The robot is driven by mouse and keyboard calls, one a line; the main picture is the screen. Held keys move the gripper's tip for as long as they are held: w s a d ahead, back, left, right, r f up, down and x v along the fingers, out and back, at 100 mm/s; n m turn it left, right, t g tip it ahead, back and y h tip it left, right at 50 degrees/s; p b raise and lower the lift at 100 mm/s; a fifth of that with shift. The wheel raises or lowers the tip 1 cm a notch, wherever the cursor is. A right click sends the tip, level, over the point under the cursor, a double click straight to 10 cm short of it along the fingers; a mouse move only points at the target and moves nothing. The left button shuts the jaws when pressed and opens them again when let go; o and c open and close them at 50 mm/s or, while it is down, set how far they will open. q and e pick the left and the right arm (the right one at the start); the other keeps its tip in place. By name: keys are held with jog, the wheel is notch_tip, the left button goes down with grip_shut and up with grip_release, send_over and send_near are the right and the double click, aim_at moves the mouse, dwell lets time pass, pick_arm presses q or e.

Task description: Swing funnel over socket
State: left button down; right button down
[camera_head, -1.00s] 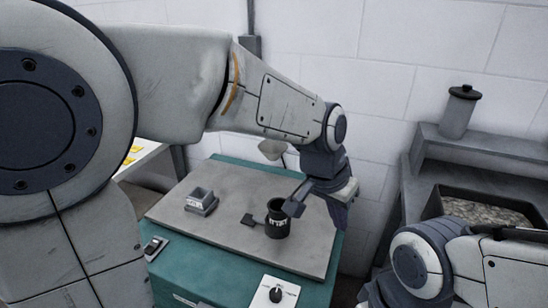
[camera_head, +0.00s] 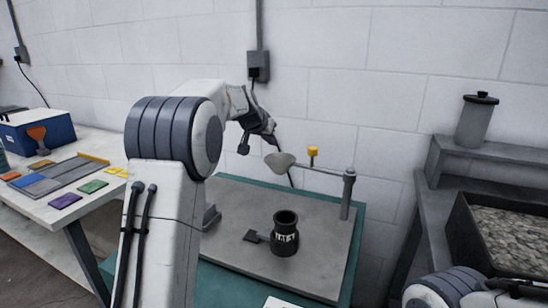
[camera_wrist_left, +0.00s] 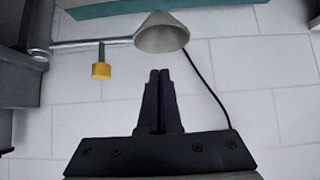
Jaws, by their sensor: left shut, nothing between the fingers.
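The pale grey funnel (camera_head: 280,162) hangs on a thin horizontal bar from an upright post (camera_head: 347,195) at the board's right edge. A yellow knob (camera_head: 312,152) stands up from the bar. My left gripper (camera_head: 276,140) is beside the funnel, just behind and above it. In the left wrist view the fingers (camera_wrist_left: 159,73) are shut and empty, pointing toward the funnel (camera_wrist_left: 161,34), with the yellow knob (camera_wrist_left: 101,71) to the left. A black labelled cup (camera_head: 285,234) stands on the board. A grey block (camera_head: 211,217), possibly the socket's base, is mostly hidden by my arm.
The grey board (camera_head: 300,275) lies on a green bench. At right, a grey shelf holds a canister (camera_head: 476,120) beside a bin of gravel (camera_head: 512,235). At left, a white table (camera_head: 75,212) carries coloured tiles and a blue box (camera_head: 38,132).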

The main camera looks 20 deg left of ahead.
pick_arm(q)
jog(key=p, duration=0.1)
send_over(278, 171)
jog(key=w, duration=0.2)
notch_tip(278, 171, down, 6)
jog(key=f, duration=0.1)
jog(key=shift+s+a+f+b, duration=0.1)
jog(key=shift+s+f+b, duration=0.1)
jog(key=shift+s+b, duration=0.4)
jog(key=shift+s+f, duration=0.25)
jog(key=shift+s, duration=0.3)
jog(key=shift+s+f, duration=0.25)
jog(key=shift+s, duration=0.3)
jog(key=shift+a, duration=0.2)
jog(key=shift+s+b, duration=0.2)
jog(key=shift+b, duration=0.1)
